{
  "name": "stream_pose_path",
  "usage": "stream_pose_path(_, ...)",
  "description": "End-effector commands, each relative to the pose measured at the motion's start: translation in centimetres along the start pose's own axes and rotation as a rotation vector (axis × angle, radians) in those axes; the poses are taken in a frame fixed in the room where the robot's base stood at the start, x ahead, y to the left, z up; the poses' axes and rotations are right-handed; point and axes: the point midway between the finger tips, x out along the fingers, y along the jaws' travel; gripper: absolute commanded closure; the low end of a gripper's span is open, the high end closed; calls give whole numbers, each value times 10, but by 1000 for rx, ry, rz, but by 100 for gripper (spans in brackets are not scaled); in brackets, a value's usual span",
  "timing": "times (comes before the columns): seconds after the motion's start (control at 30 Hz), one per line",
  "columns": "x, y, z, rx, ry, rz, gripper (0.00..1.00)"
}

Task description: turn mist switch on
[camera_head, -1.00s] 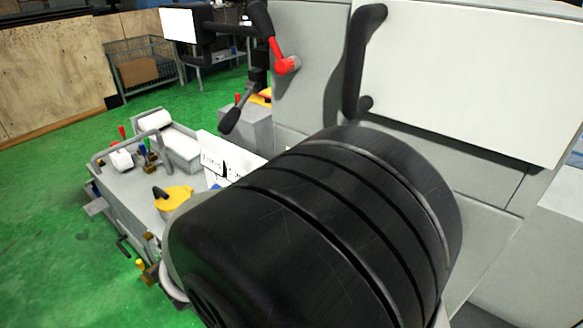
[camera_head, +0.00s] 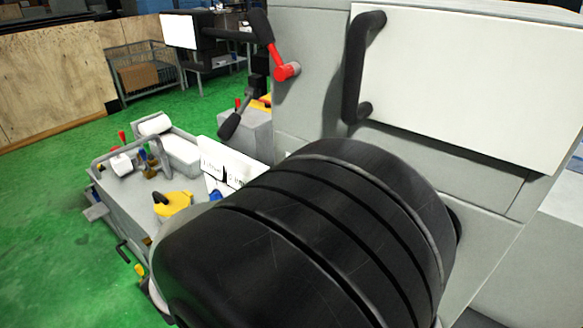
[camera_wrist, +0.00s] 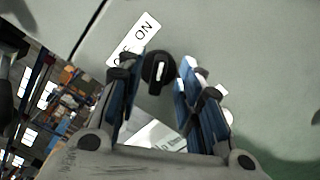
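In the wrist view, a black rotary knob (camera_wrist: 149,77) with a white mark stands on a pale grey-green panel. A white label (camera_wrist: 143,25) beside it reads "ON", with a partly hidden word, apparently "OFF". My gripper (camera_wrist: 159,64) is open, its blue-padded fingers on either side of the knob. A narrow gap shows at the right finger; whether the left finger touches the knob I cannot tell. Which word the knob's mark points to is unclear. In the head view neither the knob nor my gripper shows; my large black arm link fills the foreground.
In the head view, a red-hubbed lever (camera_head: 287,71) and a white door with a black handle (camera_head: 356,66) are on the machine's front. A grey machine bed with a yellow part (camera_head: 178,204) lies left. Green floor (camera_head: 50,200) is clear farther left.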

Motion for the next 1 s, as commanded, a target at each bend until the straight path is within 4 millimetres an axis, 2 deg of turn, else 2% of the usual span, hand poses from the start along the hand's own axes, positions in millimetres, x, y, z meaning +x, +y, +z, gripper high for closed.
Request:
stream_pose_path(0.1, -22, 1, -1, 0, 5, 3, 67)
stream_pose_path(0.3, -52, 0, -1, 0, 4, 1, 67)
stream_pose_path(0.5, -61, 0, 0, 0, 1, 0, 67)
stream_pose_path(0.73, -61, 0, 0, 0, 0, -1, 67)
stream_pose_path(0.83, -53, -5, 9, 6, -16, -37, 67)
stream_pose_path(0.93, -32, -24, 36, 25, -61, -157, 67)
stream_pose_path(1.0, -14, -49, 68, 57, -107, -301, 67)
